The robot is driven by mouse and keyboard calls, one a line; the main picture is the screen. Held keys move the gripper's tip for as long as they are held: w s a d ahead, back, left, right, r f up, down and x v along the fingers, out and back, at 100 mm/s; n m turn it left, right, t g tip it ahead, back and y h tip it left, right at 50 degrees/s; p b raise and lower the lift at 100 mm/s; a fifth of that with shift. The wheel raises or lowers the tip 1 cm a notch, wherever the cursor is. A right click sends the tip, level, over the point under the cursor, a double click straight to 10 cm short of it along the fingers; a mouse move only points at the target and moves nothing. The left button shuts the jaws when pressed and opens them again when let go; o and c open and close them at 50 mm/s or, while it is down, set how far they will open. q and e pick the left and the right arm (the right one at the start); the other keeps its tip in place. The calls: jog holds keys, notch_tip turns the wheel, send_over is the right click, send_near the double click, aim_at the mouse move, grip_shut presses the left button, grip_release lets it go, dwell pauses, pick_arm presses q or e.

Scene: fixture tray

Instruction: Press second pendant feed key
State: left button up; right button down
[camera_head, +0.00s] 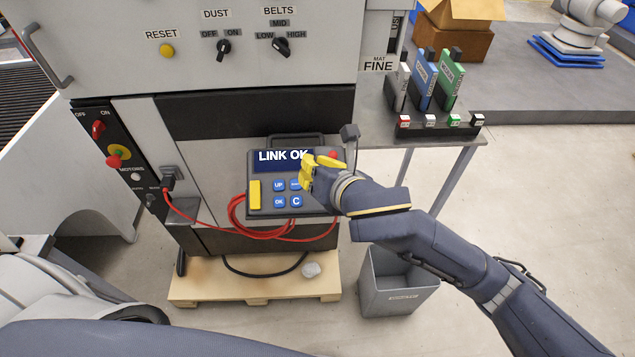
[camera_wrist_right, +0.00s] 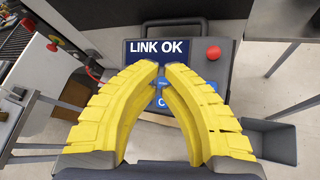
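The pendant (camera_head: 251,213) hangs on the front of the machine, its screen (camera_head: 270,162) reading LINK OK. Its blue keys include UP (camera_head: 279,186), OK (camera_head: 279,202) and C (camera_head: 296,201). Another blue key (camera_head: 294,184) beside UP is partly covered by my right gripper (camera_head: 306,170), and its label is not legible. In the right wrist view, the gripper's yellow fingers (camera_wrist_right: 161,68) nearly meet at the tips over the keypad, with nothing held between them. I cannot tell whether a tip touches a key. My left gripper is out of view.
A red button (camera_wrist_right: 214,52) sits at the pendant's upper right. A red cable (camera_head: 235,215) loops around its lower left. A grey bin (camera_head: 390,290) stands below my right arm. A side table (camera_head: 375,125) holds several coloured cartridges (camera_head: 449,80).

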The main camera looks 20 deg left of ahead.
jog(key=shift+w+a+f, duration=0.25)
jog(key=shift+w+f, duration=0.45)
jog(key=shift+f, duration=0.55)
jog(key=shift+w+a+f, duration=0.25)
jog(key=shift+w+f, duration=0.4)
jog(key=shift+f, duration=0.65)
jog(key=shift+w+a+f, duration=0.25)
jog(key=shift+w+f, duration=0.45)
jog(key=shift+f, duration=0.55)
jog(key=shift+w+a+f, duration=0.1)
jog(key=shift+w+f, duration=0.25)
jog(key=shift+f, duration=0.35)
jog(key=shift+r, duration=0.1)
jog(key=shift+s+r, duration=0.35)
jog(key=shift+r, duration=0.25)
jog(key=shift+s+d+r, duration=0.2)
jog(key=shift+s+r, duration=0.25)
jog(key=shift+r, duration=0.35)
jog(key=shift+s+d+r, duration=0.2)
jog(key=shift+s+r, duration=0.2)
jog(key=shift+r, duration=0.4)
jog(key=shift+s+d+r, duration=0.15)
jog(key=shift+s+r, duration=0.15)
jog(key=shift+r, duration=0.25)
